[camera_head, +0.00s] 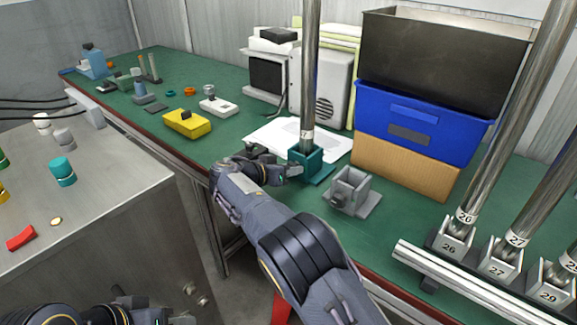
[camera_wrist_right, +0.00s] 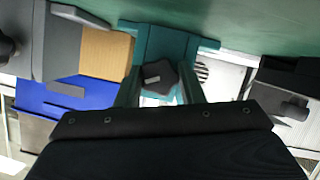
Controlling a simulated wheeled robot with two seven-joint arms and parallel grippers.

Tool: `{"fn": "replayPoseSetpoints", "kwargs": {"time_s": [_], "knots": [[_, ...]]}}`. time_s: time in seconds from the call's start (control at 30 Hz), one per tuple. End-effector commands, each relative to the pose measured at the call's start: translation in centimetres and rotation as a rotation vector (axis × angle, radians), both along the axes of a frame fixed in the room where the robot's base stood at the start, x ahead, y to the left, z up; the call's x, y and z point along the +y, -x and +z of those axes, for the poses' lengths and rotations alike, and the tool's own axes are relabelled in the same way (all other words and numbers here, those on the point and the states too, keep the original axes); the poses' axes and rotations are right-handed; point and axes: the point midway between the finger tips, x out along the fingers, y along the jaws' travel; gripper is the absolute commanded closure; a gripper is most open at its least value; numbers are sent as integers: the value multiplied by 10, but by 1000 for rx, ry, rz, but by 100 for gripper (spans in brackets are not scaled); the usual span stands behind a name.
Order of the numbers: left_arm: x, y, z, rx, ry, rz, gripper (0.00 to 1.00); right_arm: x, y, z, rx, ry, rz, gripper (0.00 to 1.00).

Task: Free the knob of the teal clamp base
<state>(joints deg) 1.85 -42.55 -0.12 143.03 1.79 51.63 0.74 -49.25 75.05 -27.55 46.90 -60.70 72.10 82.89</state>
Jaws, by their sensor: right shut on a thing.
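The teal clamp base (camera_head: 305,168) stands on the green bench with a tall metal pole (camera_head: 311,75) upright in it. My right gripper (camera_head: 279,168) reaches the base's left side. In the right wrist view the dark lobed knob (camera_wrist_right: 158,73) sits between the two fingers, in front of the teal base (camera_wrist_right: 178,42). The right gripper is shut on the knob. The knob is hidden in the head view. Part of my left arm's end (camera_head: 85,316) shows at the bottom left; its fingers cannot be made out.
An empty-looking grey clamp base (camera_head: 350,193) stands just right of the teal one. Numbered bases with poles (camera_head: 452,245) line the right front. A blue bin (camera_head: 420,122) on a cardboard box stands behind. A yellow case (camera_head: 187,123) lies left. A metal cabinet (camera_head: 110,195) stands at left.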

Motion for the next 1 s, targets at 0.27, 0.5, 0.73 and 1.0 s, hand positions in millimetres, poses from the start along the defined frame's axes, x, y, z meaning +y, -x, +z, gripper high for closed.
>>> {"fn": "replayPoseSetpoints", "kwargs": {"time_s": [0.27, 0.5, 0.73, 1.0], "knots": [[0, 0, 9, 0, 0, 0, 64, 1, 0, 1, 62, 86, 1, 88], [0, 0, 10, 0, 0, 0, 64, 1, -1, 0, 76, 105, 1, 88], [0, 0, 10, 0, 0, 0, 64, 1, -1, 0, 76, 105, 2, 88], [0, 0, 10, 0, 0, 0, 64, 1, -1, 0, 75, 105, 1, 43]]}}
